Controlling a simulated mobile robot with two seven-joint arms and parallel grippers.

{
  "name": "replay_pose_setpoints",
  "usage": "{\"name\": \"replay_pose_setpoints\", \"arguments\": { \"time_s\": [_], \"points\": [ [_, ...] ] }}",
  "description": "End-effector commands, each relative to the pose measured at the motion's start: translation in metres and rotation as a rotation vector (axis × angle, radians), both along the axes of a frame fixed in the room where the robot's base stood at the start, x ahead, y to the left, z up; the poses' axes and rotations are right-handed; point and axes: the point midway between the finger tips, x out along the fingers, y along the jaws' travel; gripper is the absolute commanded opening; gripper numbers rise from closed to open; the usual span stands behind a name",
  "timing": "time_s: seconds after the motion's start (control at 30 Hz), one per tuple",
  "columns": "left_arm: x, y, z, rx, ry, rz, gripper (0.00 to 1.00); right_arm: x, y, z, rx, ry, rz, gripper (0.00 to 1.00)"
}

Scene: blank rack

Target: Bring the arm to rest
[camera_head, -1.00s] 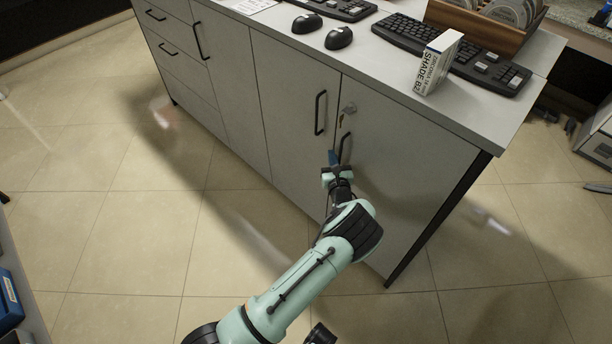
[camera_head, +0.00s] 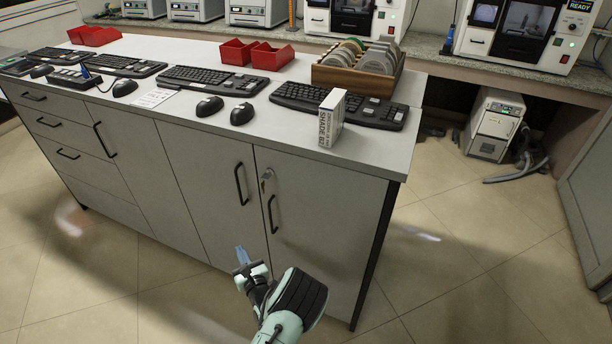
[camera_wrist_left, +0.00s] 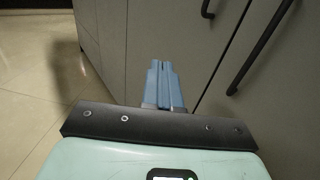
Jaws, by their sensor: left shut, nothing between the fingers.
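My left gripper (camera_head: 241,254) is in front of the lower part of the grey cabinet (camera_head: 206,190), below its door handles. Its blue fingers are closed together with nothing between them, as the left wrist view (camera_wrist_left: 163,84) also shows. The fingers point toward the cabinet doors; I cannot tell the exact gap to them. My right gripper is not in either view.
Two black door handles (camera_head: 241,184) and (camera_head: 272,214) stick out, with a key (camera_head: 266,176) in the lock. On the worktop are a white box (camera_head: 331,118), keyboards, mice, red bins (camera_head: 256,54) and a wooden disc rack (camera_head: 357,72). Floor (camera_head: 450,260) is open at right.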

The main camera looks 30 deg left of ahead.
Motion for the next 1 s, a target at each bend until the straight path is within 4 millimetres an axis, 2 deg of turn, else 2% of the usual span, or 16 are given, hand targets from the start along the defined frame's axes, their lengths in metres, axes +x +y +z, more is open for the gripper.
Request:
{"name": "replay_pose_setpoints", "arguments": {
  "time_s": [0.17,0.27,0.37,0.4,0.47,0.53,0.6,0.67,0.7,0.77,0.8,0.9,1.0],
  "points": [
    [-0.005,0.002,-0.003,-0.013,0.006,0.020,0.00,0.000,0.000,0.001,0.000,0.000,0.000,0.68],
    [-0.029,0.011,-0.016,-0.074,0.033,0.112,0.00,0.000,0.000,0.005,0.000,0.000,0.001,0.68],
    [-0.079,0.021,-0.043,-0.200,0.080,0.296,0.00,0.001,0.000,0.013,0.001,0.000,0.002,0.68],
    [-0.105,0.022,-0.056,-0.266,0.101,0.388,0.00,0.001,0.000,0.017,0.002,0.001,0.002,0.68],
    [-0.146,0.016,-0.077,-0.375,0.129,0.536,0.00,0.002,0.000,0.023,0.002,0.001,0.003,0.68],
    [-0.193,0.000,-0.097,-0.509,0.152,0.708,0.00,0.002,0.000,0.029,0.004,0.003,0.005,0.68],
    [-0.237,-0.027,-0.115,-0.647,0.164,0.883,0.00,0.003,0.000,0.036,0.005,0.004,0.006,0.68],
    [-0.271,-0.056,-0.127,-0.771,0.162,1.037,0.00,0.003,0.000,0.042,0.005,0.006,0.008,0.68],
    [-0.290,-0.079,-0.132,-0.854,0.151,1.139,0.00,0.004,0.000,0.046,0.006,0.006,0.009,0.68],
    [-0.315,-0.118,-0.137,-0.985,0.121,1.299,0.00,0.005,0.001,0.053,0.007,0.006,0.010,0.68],
    [-0.326,-0.146,-0.137,-1.074,0.088,1.407,0.00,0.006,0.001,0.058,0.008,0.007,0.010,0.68],
    [-0.338,-0.214,-0.131,-1.280,-0.038,1.662,0.00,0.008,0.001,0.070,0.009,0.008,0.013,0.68],
    [-0.328,-0.267,-0.118,-1.450,-0.230,1.881,0.00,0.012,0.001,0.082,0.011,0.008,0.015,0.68]
  ]
}}
